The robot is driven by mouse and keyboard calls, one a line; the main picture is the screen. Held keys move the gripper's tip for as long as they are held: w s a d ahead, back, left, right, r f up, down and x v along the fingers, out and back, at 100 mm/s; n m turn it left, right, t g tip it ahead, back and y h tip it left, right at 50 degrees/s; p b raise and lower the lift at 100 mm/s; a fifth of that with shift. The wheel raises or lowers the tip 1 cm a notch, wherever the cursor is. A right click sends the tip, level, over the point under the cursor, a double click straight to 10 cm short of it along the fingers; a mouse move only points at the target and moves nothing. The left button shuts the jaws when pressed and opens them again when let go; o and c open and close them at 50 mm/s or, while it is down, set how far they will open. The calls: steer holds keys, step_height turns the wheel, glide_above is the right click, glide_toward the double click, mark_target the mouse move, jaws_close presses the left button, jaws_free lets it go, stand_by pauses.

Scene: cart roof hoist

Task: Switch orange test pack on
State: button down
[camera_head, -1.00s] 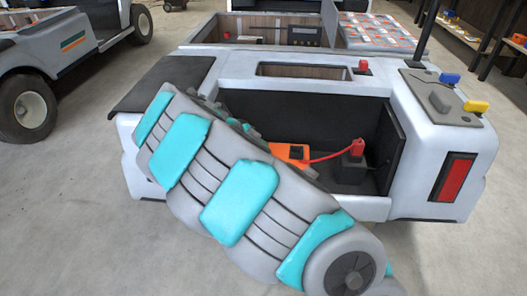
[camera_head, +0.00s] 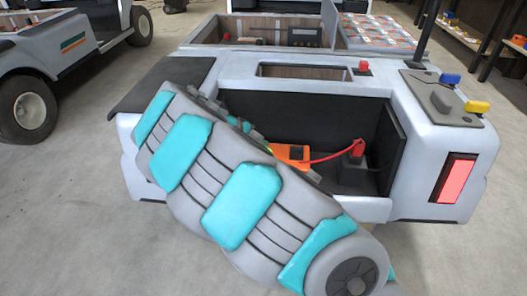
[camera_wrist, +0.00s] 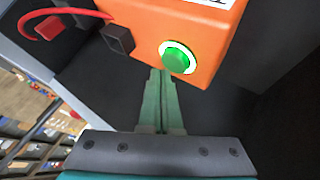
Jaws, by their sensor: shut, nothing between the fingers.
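The orange test pack (camera_head: 291,153) sits in the open rear bay of the white cart, partly hidden by my arm in the head view. In the wrist view the test pack (camera_wrist: 215,35) fills the upper middle. Its round green button (camera_wrist: 177,58) has a bright ring around it and faces my gripper. My gripper (camera_wrist: 161,73) is shut and empty, with its green fingertips just below the button; I cannot tell whether they touch the pack. The cart's right tail light (camera_head: 455,181) glows bright red.
A red cable (camera_head: 330,157) runs from the pack to a red connector (camera_head: 359,148) on a black block. The bay's dark walls (camera_head: 310,110) stand close around. Yellow (camera_head: 476,106) and blue (camera_head: 450,78) knobs are on the cart's right corner.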

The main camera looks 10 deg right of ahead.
steer(key=shift+r, duration=0.35)
steer(key=shift+r, duration=0.1)
steer(key=shift+r, duration=2.95)
